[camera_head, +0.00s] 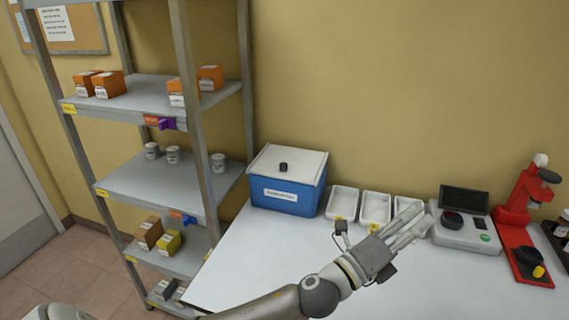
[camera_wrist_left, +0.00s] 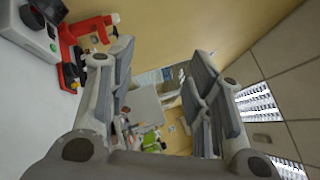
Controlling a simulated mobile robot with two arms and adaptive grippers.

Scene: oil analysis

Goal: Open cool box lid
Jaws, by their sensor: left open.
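The cool box (camera_head: 287,196) is blue with a white label on its front and stands at the back left corner of the white table. Its white lid (camera_head: 300,160) lies on top, closed, with a small dark knob (camera_head: 283,167) in the middle. My left gripper (camera_head: 416,222) is to the right of the box, over the table in front of the white trays, pointing right and away from the box. In the left wrist view my left gripper (camera_wrist_left: 158,72) is open with nothing between its fingers. The cool box does not show in that view. My right gripper is not in view.
White trays (camera_head: 342,202) stand right of the box. A grey device with a dark screen (camera_head: 464,199) and a red instrument (camera_head: 520,207) are farther right. A metal shelf (camera_head: 150,180) with boxes and jars stands left. The table's front left part (camera_head: 250,262) is clear.

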